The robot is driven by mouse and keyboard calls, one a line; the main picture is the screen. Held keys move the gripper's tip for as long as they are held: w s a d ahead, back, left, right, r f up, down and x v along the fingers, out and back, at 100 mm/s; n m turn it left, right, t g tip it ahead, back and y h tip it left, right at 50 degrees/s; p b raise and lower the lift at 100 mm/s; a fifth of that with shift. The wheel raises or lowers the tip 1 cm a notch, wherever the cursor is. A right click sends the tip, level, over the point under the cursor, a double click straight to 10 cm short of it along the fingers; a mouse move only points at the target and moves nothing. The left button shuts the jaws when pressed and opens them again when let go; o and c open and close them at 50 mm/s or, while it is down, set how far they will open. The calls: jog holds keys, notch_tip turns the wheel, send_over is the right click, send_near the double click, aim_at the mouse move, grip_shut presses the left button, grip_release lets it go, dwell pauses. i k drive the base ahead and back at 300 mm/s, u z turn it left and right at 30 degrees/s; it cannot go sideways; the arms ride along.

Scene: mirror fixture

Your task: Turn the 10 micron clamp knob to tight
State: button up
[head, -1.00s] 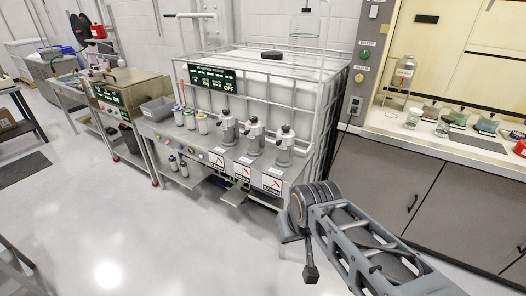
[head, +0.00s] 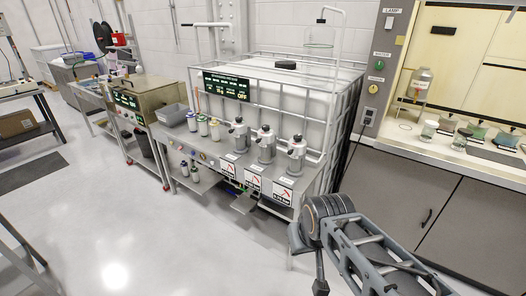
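Three grey filter housings with dark-topped clamp knobs stand in a row on a steel bench: left housing (head: 238,137), middle housing (head: 266,149), right housing (head: 296,160). A white placard with a red mark hangs below each; the left placard (head: 228,166) and the others are too small to read, so I cannot tell which is 10 micron. The knobs' settings cannot be made out. My gripper (head: 320,287) seems to be the small dark end hanging below my folded arm at the lower right, in front of the bench and apart from it. Its fingers cannot be made out.
A caged white tank (head: 300,77) with a display reading OFF (head: 227,86) stands behind the housings. Several small bottles and a grey bin (head: 171,115) sit on the bench's left. A cabinet (head: 400,195) stands at the right. The floor (head: 130,235) in front is clear.

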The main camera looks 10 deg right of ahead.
aim_at(265, 127)
jog(key=u, duration=0.15)
jog(key=i, duration=1.75)
jog(key=z, duration=0.45)
